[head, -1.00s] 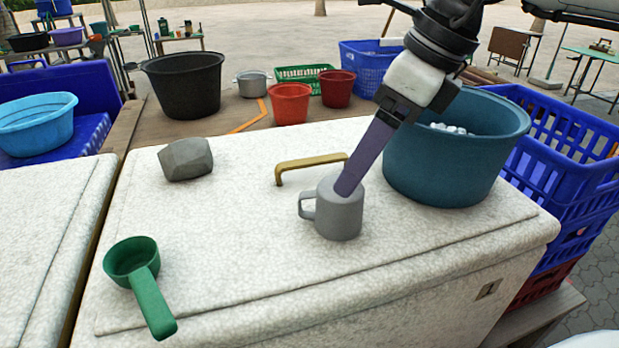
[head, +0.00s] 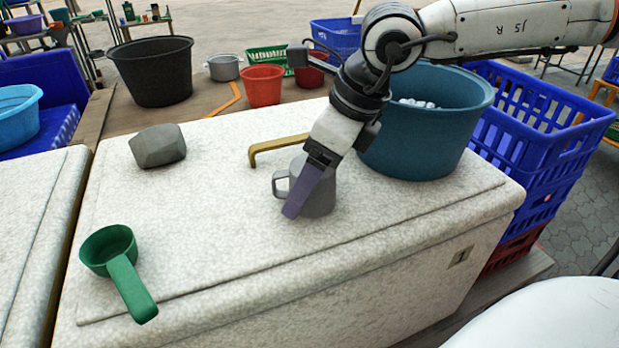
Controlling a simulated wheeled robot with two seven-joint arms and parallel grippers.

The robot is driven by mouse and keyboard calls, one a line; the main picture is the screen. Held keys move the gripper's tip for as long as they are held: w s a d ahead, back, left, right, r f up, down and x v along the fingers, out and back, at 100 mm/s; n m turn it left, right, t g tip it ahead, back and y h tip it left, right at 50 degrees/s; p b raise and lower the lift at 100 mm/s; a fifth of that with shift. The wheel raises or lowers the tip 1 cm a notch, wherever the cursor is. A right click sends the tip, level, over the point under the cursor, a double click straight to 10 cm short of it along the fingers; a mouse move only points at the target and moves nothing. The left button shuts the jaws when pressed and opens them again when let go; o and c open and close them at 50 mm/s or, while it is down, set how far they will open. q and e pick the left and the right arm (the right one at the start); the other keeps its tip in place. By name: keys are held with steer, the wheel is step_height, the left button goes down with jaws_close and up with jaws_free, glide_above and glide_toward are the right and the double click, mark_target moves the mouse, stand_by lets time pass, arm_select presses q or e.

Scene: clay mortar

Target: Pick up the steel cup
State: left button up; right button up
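The steel cup (head: 320,196) is grey and stands upright on the white speckled chest lid, its handle pointing left. My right gripper (head: 292,211) comes down from the upper right, tilted. One purple finger crosses the front of the cup from its top to low on its left side, near the handle. It covers part of the cup. The other finger is not visible, so I cannot tell whether the gripper is open or touching the cup. My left gripper is out of view.
A large teal tub (head: 420,130) stands just behind and right of the cup. A brass handle (head: 278,148) rises from the lid behind it. A grey stone (head: 158,147) and a green scoop (head: 118,265) lie to the left. The lid's front middle is clear.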

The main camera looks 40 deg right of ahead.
steer(key=c, duration=1.1)
steer(key=shift+c, duration=0.6)
steer(key=shift+r, duration=0.2)
